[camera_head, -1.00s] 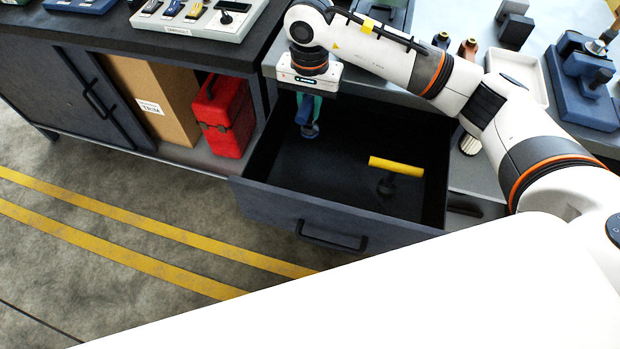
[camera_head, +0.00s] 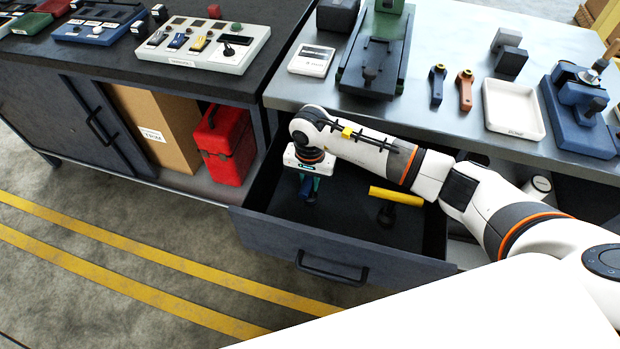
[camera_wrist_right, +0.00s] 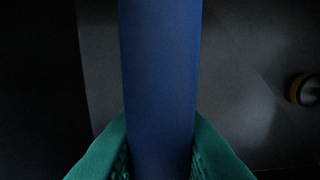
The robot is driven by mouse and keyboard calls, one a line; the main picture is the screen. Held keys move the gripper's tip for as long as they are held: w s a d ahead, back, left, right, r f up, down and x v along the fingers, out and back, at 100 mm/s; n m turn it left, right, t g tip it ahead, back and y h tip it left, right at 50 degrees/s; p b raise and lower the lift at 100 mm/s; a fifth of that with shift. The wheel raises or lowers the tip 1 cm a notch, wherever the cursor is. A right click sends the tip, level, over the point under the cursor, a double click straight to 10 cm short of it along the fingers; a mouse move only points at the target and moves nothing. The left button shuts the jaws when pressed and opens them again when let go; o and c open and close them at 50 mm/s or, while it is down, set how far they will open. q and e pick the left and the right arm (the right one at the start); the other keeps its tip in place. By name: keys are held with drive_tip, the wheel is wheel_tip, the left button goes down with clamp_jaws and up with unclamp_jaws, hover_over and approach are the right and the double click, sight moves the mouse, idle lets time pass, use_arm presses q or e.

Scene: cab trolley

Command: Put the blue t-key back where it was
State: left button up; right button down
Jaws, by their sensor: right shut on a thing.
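The blue t-key (camera_head: 307,196) is in the grip of my right gripper (camera_head: 311,183), at the left side of the open drawer (camera_head: 297,240). In the right wrist view the blue bar of the key (camera_wrist_right: 160,80) stands between the green fingers of the gripper (camera_wrist_right: 160,150), which press on it from both sides. Whether the key touches the drawer floor cannot be told. A yellow-handled t-key (camera_head: 396,195) stands in the drawer to the right of the gripper. My left gripper is not in view.
A red toolbox (camera_head: 228,150) sits on the shelf left of the drawer.

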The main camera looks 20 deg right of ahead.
drive_tip(key=c, duration=1.7)
unclamp_jaws()
drive_tip(key=shift+f, duration=0.1)
drive_tip(key=shift+c, duration=0.2)
drive_tip(key=o, duration=0.4)
drive_tip(key=shift+o, duration=0.2)
wheel_tip(320, 180, up, 12)
drive_tip(key=shift+r+b, duration=0.2)
drive_tip(key=shift+b, duration=0.15)
